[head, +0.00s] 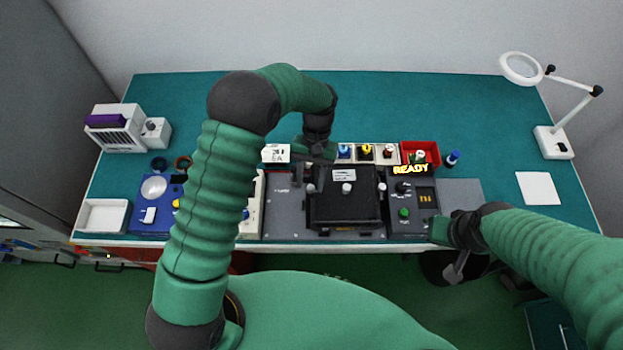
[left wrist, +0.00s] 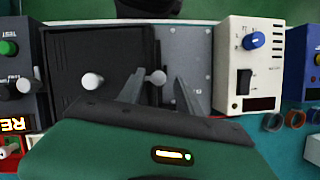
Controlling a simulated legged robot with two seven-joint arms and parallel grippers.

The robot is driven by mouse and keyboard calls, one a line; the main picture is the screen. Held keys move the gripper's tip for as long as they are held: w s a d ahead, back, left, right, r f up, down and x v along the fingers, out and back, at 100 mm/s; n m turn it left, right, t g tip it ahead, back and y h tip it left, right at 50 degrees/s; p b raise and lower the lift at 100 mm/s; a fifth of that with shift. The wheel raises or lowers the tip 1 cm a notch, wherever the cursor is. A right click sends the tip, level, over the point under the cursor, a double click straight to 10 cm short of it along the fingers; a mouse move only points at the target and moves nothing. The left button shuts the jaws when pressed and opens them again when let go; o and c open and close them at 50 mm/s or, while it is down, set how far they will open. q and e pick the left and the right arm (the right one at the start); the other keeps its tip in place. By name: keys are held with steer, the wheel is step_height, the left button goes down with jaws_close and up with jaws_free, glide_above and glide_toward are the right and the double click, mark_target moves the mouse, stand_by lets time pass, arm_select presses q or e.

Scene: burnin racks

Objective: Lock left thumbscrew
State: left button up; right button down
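The black lidded fixture (head: 345,208) sits on a grey plate, with a pale label and white knobs on it. The left thumbscrew (head: 310,188) is a small white knob at its left edge. My left gripper (head: 312,162) reaches in from behind it. In the left wrist view its two fingers (left wrist: 158,82) are apart, with the white thumbscrew (left wrist: 157,77) in the gap, not visibly clamped. Another white knob (left wrist: 92,82) stands on the lid. My right gripper (head: 442,232) is by the front right of the control box; its fingers are unclear.
The dark control box (head: 410,215) with a READY display stands right of the fixture. A white unit with a blue knob (left wrist: 234,60) stands on the other side. Small bins, including a red bin (head: 432,150), line the back. The rear table (head: 420,105) is clear.

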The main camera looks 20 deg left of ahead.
arm_select(q)
steer(key=shift+w, duration=0.1)
steer(key=b+v, duration=0.2)
steer(key=v, duration=1.4)
steer(key=shift+r, duration=0.4)
steer(key=s+a+f+t+b, duration=0.1)
steer(key=s+a+f+t, duration=0.2)
steer(key=s, duration=0.5)
steer(key=s+a+f+t+b, duration=0.1)
steer(key=s+a+f+t, duration=0.2)
steer(key=s+f, duration=0.3)
steer(key=s+t, duration=0.1)
steer(key=s, duration=0.2)
steer(key=shift+s+a+f, duration=0.3)
